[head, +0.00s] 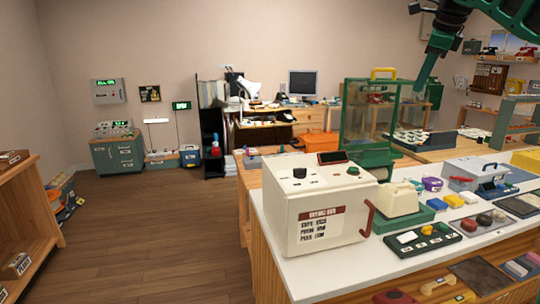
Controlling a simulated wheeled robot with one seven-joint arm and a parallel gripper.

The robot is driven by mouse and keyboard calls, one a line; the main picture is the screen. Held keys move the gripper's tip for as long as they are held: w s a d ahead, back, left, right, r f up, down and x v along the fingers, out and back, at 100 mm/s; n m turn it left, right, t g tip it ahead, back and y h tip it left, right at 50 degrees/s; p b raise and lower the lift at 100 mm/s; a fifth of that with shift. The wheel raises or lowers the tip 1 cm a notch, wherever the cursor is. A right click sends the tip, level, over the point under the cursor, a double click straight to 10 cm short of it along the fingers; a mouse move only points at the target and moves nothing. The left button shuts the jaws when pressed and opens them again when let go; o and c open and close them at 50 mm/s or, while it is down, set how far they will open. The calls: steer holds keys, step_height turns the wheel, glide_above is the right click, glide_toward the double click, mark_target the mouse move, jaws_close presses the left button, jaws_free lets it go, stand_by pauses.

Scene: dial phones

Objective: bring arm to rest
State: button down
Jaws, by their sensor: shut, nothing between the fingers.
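My arm enters at the top right, with dark joints and green links. My gripper (420,86) is at the lower end of the green link that hangs down from the dark joint. It is shut and empty, and it is small in this view. It appears in front of the right side of a green-framed glass case (366,125) with a yellow handle. I cannot tell the distance between them.
A white counter (262,222) at the right carries a cream box (312,205) with a red handle, a button panel (422,239) and several small items. A wooden shelf (14,235) stands at the left. The wooden floor (165,235) between them is clear.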

steer(key=s+f+n+g, duration=0.2)
steer(key=s+f+n, duration=0.7)
steer(key=s+f, duration=0.9)
steer(key=s+f+n+g, duration=0.3)
steer(key=s+f+n, duration=0.6)
steer(key=s+f, duration=1)
steer(key=s, duration=0.8)
steer(key=shift+s+a, duration=0.2)
steer(key=shift+a, duration=0.1)
